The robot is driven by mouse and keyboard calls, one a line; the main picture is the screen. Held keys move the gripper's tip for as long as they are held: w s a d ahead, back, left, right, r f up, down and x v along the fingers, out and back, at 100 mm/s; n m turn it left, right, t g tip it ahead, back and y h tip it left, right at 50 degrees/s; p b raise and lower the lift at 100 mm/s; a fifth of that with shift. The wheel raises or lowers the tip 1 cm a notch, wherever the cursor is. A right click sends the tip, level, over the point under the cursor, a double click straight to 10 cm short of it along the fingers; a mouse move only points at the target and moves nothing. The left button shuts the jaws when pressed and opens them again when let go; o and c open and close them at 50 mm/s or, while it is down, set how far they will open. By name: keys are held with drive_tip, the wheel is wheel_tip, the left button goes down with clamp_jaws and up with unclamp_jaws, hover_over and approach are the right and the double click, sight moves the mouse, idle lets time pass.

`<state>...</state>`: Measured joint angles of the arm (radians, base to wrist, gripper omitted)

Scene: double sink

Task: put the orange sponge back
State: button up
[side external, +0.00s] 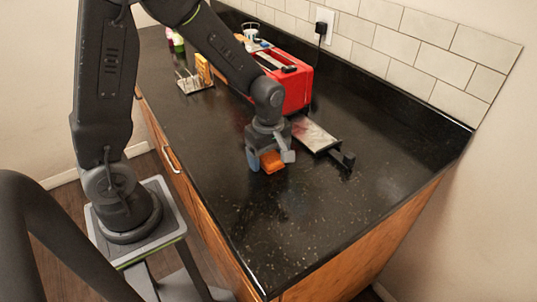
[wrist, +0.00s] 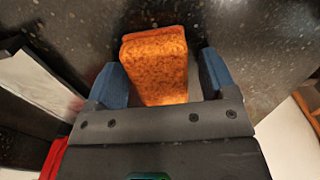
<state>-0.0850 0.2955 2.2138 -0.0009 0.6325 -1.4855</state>
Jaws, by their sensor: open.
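The orange sponge (side external: 271,161) is at the black countertop between the fingers of my gripper (side external: 270,157). In the wrist view the sponge (wrist: 155,58) shows as a speckled orange block. My gripper (wrist: 161,78) is open around it, with a blue finger on each side. Narrow gaps show beside the sponge, wider at the right finger. Its near end is partly hidden by the gripper. Farther back on the counter stands a small rack (side external: 195,83) with a yellow-orange upright piece (side external: 203,69) at its back; I cannot tell what that piece is.
A red toaster (side external: 298,88) stands behind the gripper. Bottles (side external: 177,42) stand at the far left. The counter (side external: 300,215) in front is clear.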

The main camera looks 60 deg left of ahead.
sight(269, 154)
drive_tip(key=shift+r, duration=0.1)
wheel_tip(269, 154, up, 11)
drive_tip(key=s+d+r+m+t, duration=0.1)
drive_tip(key=s+r+m+t, duration=0.1)
drive_tip(key=s+m, duration=0.4)
drive_tip(key=s+d+r+m+t, duration=0.2)
drive_tip(key=s+r+m, duration=0.3)
drive_tip(key=m, duration=0.7)
drive_tip(key=shift+s+r+t, duration=0.3)
drive_tip(key=shift+s+t, duration=0.5)
drive_tip(key=shift+s, duration=0.3)
